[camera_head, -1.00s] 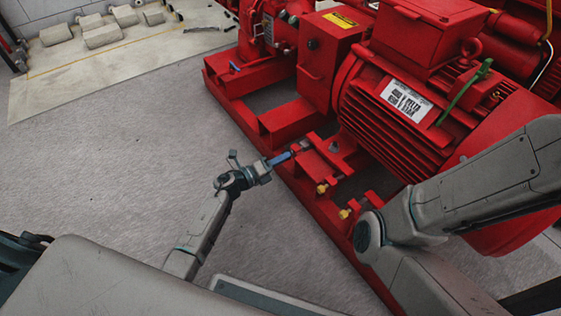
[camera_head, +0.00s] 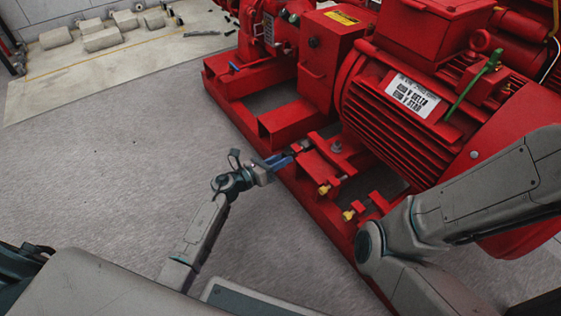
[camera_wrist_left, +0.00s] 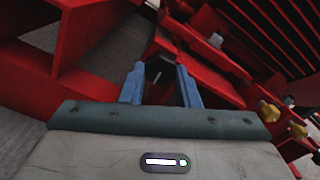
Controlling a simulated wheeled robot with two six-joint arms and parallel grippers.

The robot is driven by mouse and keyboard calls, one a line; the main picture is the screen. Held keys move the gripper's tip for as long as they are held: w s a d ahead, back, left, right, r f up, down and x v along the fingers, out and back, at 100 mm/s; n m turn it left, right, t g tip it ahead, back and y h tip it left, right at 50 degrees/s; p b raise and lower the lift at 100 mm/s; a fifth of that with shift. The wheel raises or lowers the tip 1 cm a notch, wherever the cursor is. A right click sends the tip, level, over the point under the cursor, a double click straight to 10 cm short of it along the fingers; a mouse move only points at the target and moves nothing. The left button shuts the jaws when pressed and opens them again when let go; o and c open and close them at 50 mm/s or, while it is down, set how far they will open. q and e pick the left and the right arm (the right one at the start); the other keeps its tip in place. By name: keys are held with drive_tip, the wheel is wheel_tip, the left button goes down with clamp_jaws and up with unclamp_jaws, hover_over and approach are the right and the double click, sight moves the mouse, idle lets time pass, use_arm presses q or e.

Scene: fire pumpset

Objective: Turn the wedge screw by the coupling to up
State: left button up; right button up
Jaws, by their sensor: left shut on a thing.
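The wedge screw (camera_wrist_left: 158,68) shows in the left wrist view as a dark head with a thin pale line, between the two blue fingertips. My left gripper (camera_wrist_left: 160,75) is shut on it, with a finger on either side. In the head view my left gripper (camera_head: 280,161) reaches in from the left to the near edge of the red pump base frame. There the fingertips hide most of the screw. My right gripper is outside both views.
The red motor (camera_head: 405,110) stands just behind the frame (camera_head: 315,205). Yellow brass bolts (camera_head: 324,189) stick out to the right of my left gripper. The grey floor (camera_head: 110,170) to the left is clear.

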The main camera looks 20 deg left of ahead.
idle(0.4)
use_arm(q)
drive_tip(key=o, duration=1)
drive_tip(key=p+v, duration=0.3)
drive_tip(key=v, duration=0.7)
drive_tip(key=shift+s+a, duration=0.25)
drive_tip(key=shift+s, duration=0.05)
